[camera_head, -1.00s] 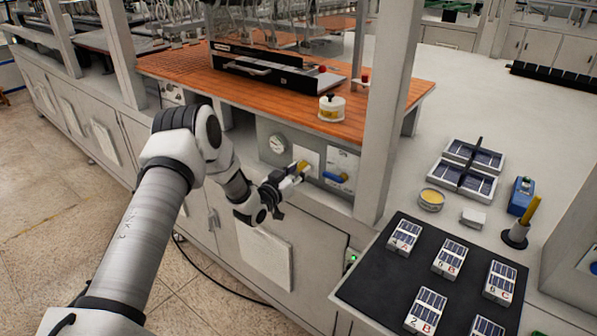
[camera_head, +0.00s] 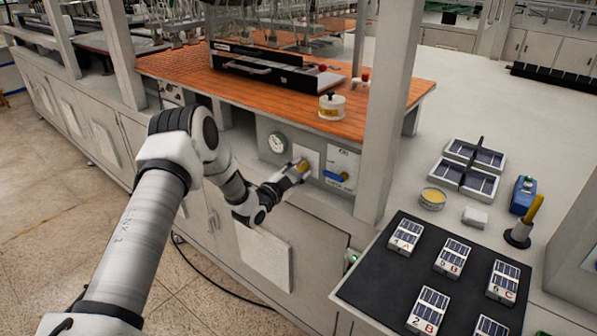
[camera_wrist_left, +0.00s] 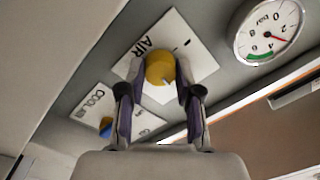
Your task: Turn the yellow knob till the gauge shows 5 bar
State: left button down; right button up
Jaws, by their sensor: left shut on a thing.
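The yellow knob (camera_head: 303,166) is on a white plate on the cabinet front. In the left wrist view, the knob (camera_wrist_left: 160,68) sits on a plate marked AIR (camera_wrist_left: 145,50), with a white pointer mark on its face. My left gripper (camera_head: 297,172) is shut on the knob, and its two fingers (camera_wrist_left: 158,92) lie on either side of it. The round gauge (camera_head: 278,142) is left of the knob. In the left wrist view, the gauge (camera_wrist_left: 268,32) has a red needle pointing to the lower right, outside the green band; I cannot read its exact value. My right gripper is not in view.
A blue handle (camera_head: 337,176) on a second plate is close to the right of the knob; this plate reads COOL AIR (camera_wrist_left: 98,100). A white post (camera_head: 384,110) stands further right. A wooden bench top (camera_head: 290,100) overhangs above. A dark mat (camera_head: 440,275) holds several labelled blocks.

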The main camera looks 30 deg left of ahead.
pick_arm(q)
jog(key=m, duration=0.6)
jog(key=shift+f+m, duration=0.15)
jog(key=shift+m, duration=0.25)
jog(key=m+p, duration=0.1)
jog(key=m, duration=0.3)
jog(key=shift+f+m+h, duration=0.1)
jog(key=shift+m+h, duration=0.2)
jog(key=shift+s+f+m, duration=0.1)
jog(key=shift+m, duration=1.3)
jog(key=shift+p, duration=0.3)
jog(key=c, duration=0.8)
grip_release()
jog(key=s, duration=0.8)
jog(key=s+a, duration=0.1)
jog(key=s, duration=0.3)
jog(key=shift+a+f, duration=0.1)
jog(key=shift+f, duration=0.05)
